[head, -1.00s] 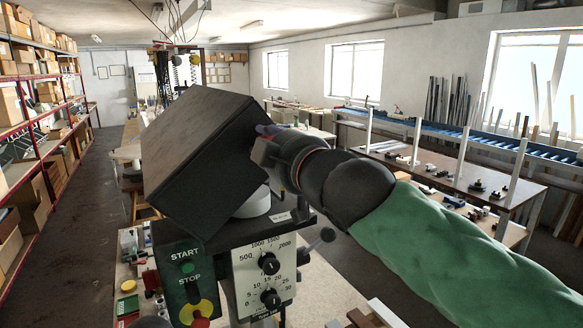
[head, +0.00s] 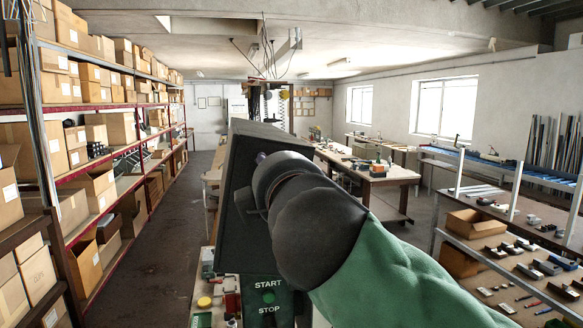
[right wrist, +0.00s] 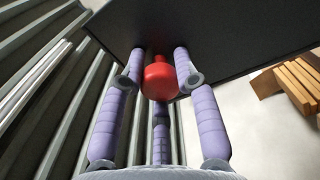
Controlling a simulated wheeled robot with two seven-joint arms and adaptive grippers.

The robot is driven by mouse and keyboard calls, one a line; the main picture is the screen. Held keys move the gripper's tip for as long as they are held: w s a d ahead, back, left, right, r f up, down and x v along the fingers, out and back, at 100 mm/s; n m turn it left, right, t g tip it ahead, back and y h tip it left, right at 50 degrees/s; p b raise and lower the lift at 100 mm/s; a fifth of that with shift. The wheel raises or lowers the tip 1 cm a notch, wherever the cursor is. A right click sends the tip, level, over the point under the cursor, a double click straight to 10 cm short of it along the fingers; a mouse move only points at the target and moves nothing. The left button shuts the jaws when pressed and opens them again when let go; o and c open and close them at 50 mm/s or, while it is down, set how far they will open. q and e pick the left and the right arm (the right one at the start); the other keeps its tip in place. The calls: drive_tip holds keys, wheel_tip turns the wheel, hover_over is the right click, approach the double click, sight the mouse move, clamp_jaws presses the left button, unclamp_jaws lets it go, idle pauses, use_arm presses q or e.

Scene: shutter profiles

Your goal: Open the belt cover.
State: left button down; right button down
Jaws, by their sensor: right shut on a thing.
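The belt cover (head: 238,205) is a dark, box-shaped hood on the machine, left of the middle in the head view, and stands tilted. In the right wrist view its dark face (right wrist: 235,30) fills the top. A red round knob (right wrist: 160,80) shows against that face. My right gripper (head: 262,157) is at the cover's right side, mostly hidden behind my wrist. In the right wrist view its purple fingers are closed around the knob. Below the cover is the control panel (head: 268,297) with START and STOP labels. My left gripper is not in view.
A tall shelf with cardboard boxes (head: 90,80) lines the left wall. A workbench with metal parts (head: 520,265) stands on the right. A table (head: 375,178) is farther back. The aisle floor (head: 165,265) left of the machine is clear.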

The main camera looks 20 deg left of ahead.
drive_tip(key=shift+s+a, duration=0.15)
drive_tip(key=shift+a, duration=0.05)
idle(0.3)
drive_tip(key=c, duration=0.9)
unclamp_jaws()
drive_tip(key=v, duration=1.2)
